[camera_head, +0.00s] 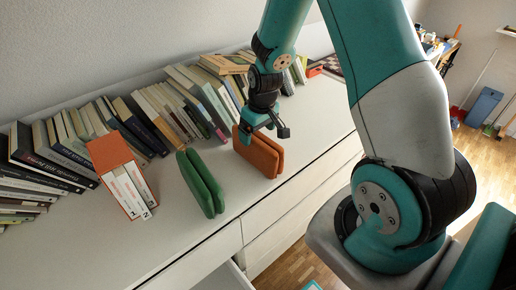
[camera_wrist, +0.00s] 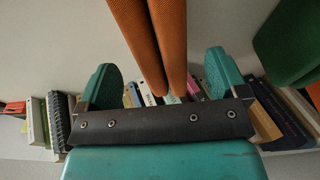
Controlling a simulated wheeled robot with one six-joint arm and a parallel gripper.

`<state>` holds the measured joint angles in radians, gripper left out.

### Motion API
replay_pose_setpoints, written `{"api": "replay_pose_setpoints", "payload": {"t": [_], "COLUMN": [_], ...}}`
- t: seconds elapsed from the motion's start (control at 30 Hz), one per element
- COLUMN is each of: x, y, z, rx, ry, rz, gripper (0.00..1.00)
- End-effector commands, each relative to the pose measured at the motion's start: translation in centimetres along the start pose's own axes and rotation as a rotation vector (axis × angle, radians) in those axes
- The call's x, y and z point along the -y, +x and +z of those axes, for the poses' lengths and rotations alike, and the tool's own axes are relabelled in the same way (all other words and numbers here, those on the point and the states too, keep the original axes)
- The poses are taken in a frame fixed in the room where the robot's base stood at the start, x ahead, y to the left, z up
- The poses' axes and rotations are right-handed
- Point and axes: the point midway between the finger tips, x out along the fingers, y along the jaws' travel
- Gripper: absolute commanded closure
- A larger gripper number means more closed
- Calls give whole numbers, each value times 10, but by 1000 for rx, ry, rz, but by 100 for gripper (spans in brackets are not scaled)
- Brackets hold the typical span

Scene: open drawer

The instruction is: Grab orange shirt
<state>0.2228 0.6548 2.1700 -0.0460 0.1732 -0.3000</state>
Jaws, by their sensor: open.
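The orange shirt (camera_head: 258,157) is folded and stands upright on the white dresser top (camera_head: 130,235). In the wrist view the orange shirt (camera_wrist: 160,35) shows as two long folds reaching down between the fingers. My gripper (camera_head: 266,128) is at the shirt's upper edge. In the wrist view my gripper (camera_wrist: 163,78) is open, with one teal finger on each side of the shirt and gaps between. I cannot tell how deep the shirt sits between the fingers. Part of its upper edge is hidden by my gripper in the head view.
A green folded cloth (camera_head: 201,183) stands left of the orange shirt and shows in the wrist view (camera_wrist: 290,45). An orange box with white books (camera_head: 122,176) is farther left. A row of books (camera_head: 165,112) lines the wall. A drawer (camera_head: 226,277) is open below.

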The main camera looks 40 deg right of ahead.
Motion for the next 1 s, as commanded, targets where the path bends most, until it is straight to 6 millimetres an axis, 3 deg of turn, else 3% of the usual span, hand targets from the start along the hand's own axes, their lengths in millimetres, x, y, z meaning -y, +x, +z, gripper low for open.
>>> {"api": "replay_pose_setpoints", "payload": {"t": [0.4, 0.67, 0.77, 0.93, 1.0], "x": [0, 0, 0, 0, 0], "y": [49, 53, 53, 53, 52], "z": [5, 5, 5, 5, 4], "rx": [3, 0, 0, 0, 0], "ry": [0, 0, 0, 0, 0], "rz": [-1, 0, 0, 0, 0], "gripper": [8, 8, 27, 66, 66]}}
